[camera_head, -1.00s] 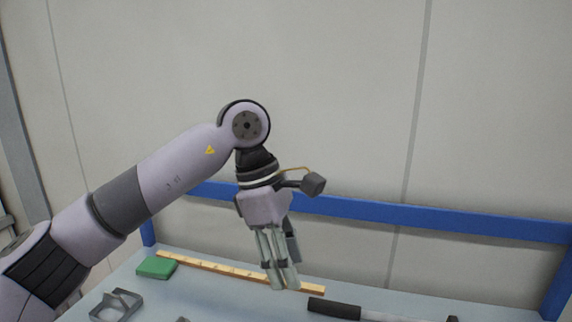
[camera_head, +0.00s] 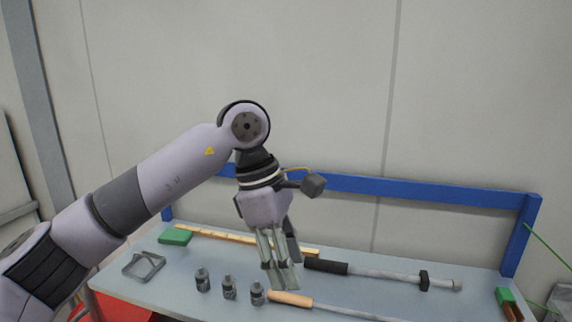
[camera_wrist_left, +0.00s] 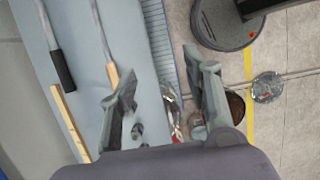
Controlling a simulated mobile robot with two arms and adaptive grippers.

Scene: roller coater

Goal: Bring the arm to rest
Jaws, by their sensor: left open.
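My left arm (camera_head: 150,190) comes in from the left of the head view, bent at the wrist. My left gripper (camera_head: 278,265) hangs with its fingers down in front of the table (camera_head: 220,247). In the left wrist view its two fingers (camera_wrist_left: 160,100) stand wide apart with nothing between them in grip. It looks empty and held above the tabletop; the exact height I cannot tell. My right gripper is not in view.
The table carries a wooden strip (camera_head: 215,239), a green block (camera_head: 175,236), a metal frame (camera_head: 143,264), small dark bottles (camera_head: 229,287), a black-handled bar (camera_head: 380,273) and a wooden-handled tool (camera_head: 290,299). A blue rail (camera_head: 420,193) runs behind. Floor (camera_wrist_left: 290,120) lies beyond the table edge.

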